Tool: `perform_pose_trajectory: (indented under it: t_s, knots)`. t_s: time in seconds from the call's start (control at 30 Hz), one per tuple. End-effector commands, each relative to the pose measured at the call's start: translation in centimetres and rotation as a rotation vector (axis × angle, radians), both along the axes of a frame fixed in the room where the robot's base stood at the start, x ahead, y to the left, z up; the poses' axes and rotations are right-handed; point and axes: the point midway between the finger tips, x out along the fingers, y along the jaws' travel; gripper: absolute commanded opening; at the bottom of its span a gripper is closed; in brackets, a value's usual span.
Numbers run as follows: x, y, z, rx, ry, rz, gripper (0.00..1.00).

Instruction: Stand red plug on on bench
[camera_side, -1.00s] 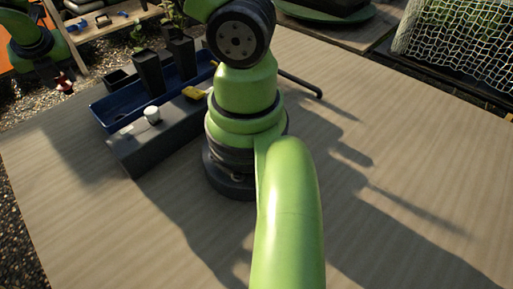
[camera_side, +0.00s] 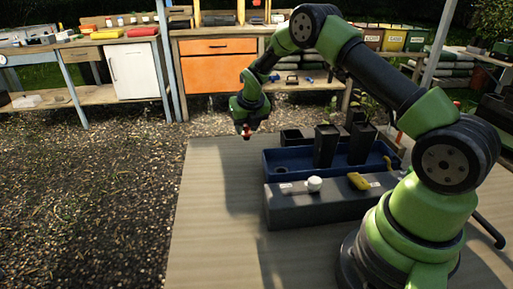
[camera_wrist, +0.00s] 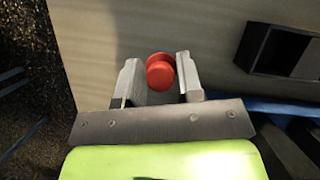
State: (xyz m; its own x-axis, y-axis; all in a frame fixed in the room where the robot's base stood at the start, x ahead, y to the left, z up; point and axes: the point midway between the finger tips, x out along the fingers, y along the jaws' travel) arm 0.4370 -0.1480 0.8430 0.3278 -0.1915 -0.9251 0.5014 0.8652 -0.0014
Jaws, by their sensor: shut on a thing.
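The red plug (camera_wrist: 160,74) is a small, rounded red piece with two stacked round parts. In the wrist view it sits between the two grey fingers of my gripper (camera_wrist: 157,78), which are shut on it. In the side view the red plug (camera_side: 246,134) shows as a small red spot under my gripper (camera_side: 246,126), near the far edge of the wooden bench top (camera_side: 212,215). The wrist view shows bare bench top (camera_wrist: 215,50) beyond the plug. I cannot tell how high the plug is above it.
A blue tray (camera_side: 275,165) with dark pots (camera_side: 325,147) stands right of the gripper. In front of it is a grey block (camera_side: 310,210) bearing a white knob (camera_side: 314,184) and a yellow piece (camera_side: 358,181). A small black open box (camera_side: 292,137) stands behind. The bench's left strip is clear.

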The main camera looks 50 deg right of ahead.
Motion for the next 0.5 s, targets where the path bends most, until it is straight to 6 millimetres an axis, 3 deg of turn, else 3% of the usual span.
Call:
perform_pose_trajectory:
  t_s: [0.37,0.5]
  knots:
    - [0.0,0.0,-5.0,-0.001,0.000,0.000,0.06]
    - [0.0,0.0,-5.7,-0.001,-0.001,-0.001,0.06]
